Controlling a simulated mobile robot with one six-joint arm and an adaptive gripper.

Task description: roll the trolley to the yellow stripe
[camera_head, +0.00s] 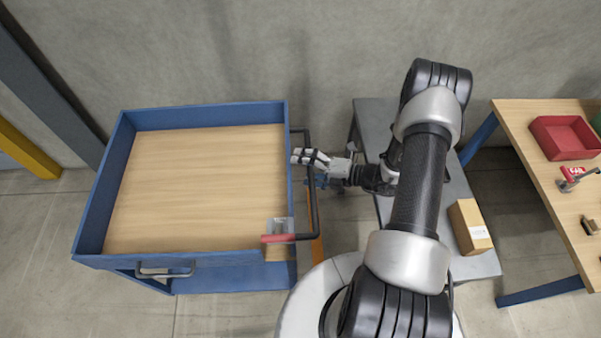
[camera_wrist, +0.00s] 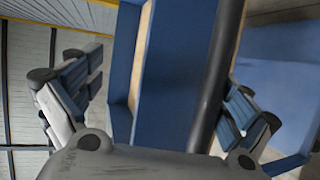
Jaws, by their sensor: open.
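The trolley (camera_head: 185,262) stands at the left in the head view. It is blue with a wood-coloured deck and raised rims. A dark bar handle (camera_head: 312,205) runs along its right side, with a red part (camera_head: 278,238) at its near end. My gripper (camera_head: 306,158) is open at the handle's far part. In the wrist view its fingers are spread apart (camera_wrist: 160,95), with the dark handle bar (camera_wrist: 221,75) and the blue trolley wall (camera_wrist: 180,70) showing between them. I cannot tell whether they touch the bar. An orange-yellow stripe (camera_head: 317,243) shows on the floor beside the trolley's right side, partly hidden.
A grey table (camera_head: 372,115) stands behind my arm, with a cardboard box (camera_head: 469,228) on it. A wooden workbench (camera_head: 530,135) with a red bin (camera_head: 564,138) is at the right. A yellow post (camera_head: 28,150) and dark beam stand at the left. Floor in front of the trolley is clear.

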